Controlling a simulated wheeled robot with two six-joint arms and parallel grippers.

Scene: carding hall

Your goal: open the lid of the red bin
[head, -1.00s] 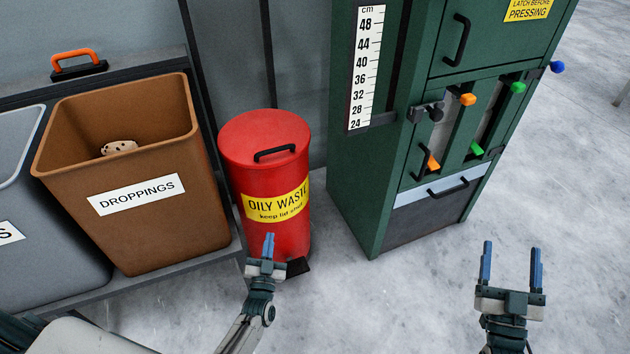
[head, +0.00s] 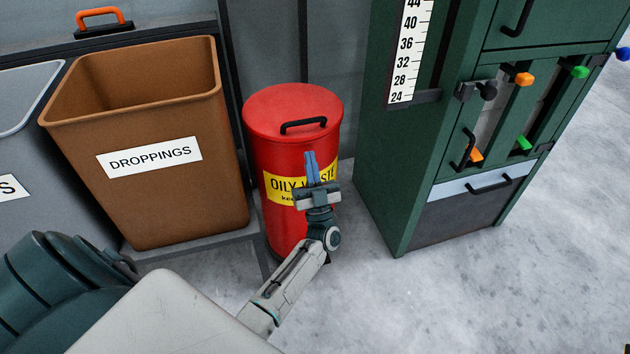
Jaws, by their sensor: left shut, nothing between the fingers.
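The red bin (head: 270,150) stands on the floor with a yellow label reading OILY WASTE, partly covered by my gripper. Its red lid (head: 285,102) lies closed on top. A black handle (head: 303,125) is fixed on the lid's front right part. My left gripper (head: 311,155) is shut and empty, its blue fingers pointing up in front of the bin, a little below the handle in the picture. I cannot tell whether the fingertips touch the bin. My right gripper is out of the view.
A brown bin (head: 170,205) labelled DROPPINGS stands to the left, beside a grey bin (head: 60,170). A green cabinet (head: 400,160) with handles and coloured knobs stands to the right. The pale floor (head: 480,290) at the front right is clear.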

